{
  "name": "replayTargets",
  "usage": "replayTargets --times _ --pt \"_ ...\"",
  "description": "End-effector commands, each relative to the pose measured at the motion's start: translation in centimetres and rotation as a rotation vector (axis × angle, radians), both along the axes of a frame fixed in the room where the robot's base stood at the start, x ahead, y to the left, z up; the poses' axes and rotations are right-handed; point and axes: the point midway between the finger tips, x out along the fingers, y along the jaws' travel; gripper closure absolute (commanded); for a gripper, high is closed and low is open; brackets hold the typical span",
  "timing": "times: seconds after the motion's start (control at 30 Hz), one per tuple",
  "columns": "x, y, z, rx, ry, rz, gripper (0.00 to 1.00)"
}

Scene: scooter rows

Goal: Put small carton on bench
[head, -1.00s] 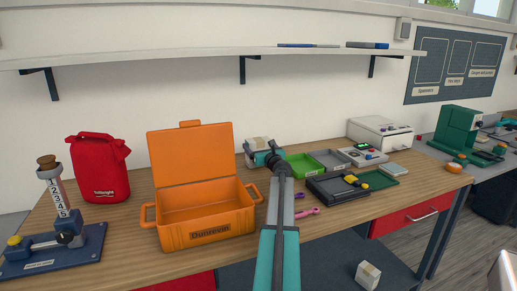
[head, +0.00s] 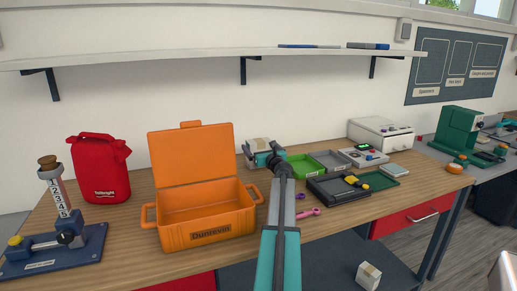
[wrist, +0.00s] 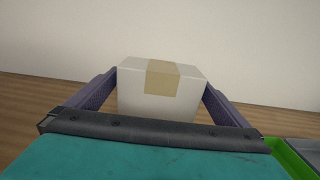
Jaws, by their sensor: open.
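A small white carton (wrist: 160,93) with a tan tape strip stands between the two fingers of my gripper (wrist: 158,82) in the wrist view. The fingers are open, one on each side of it; contact cannot be told. In the head view this carton (head: 257,144) shows at the far end of my arm, near the back of the wooden bench (head: 320,228). Its lower part is hidden by my gripper (head: 262,156). A second small carton with a tan strip (head: 368,275) shows low down, below the bench top.
An open orange case (head: 205,215) stands left of my arm. A red bag (head: 99,170) and a blue-based device (head: 60,245) are further left. Green (head: 301,165) and grey trays, a black tray (head: 335,187) and pink and purple tools lie to the right. A wall shelf (head: 200,54) hangs above.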

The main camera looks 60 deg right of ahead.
Motion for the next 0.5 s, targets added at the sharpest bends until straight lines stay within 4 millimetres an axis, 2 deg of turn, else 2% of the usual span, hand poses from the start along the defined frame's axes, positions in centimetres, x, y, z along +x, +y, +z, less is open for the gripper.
replayTargets --times 0.5 --pt "-4.2 3.1 0.0 0.000 0.000 -0.001 0.00"
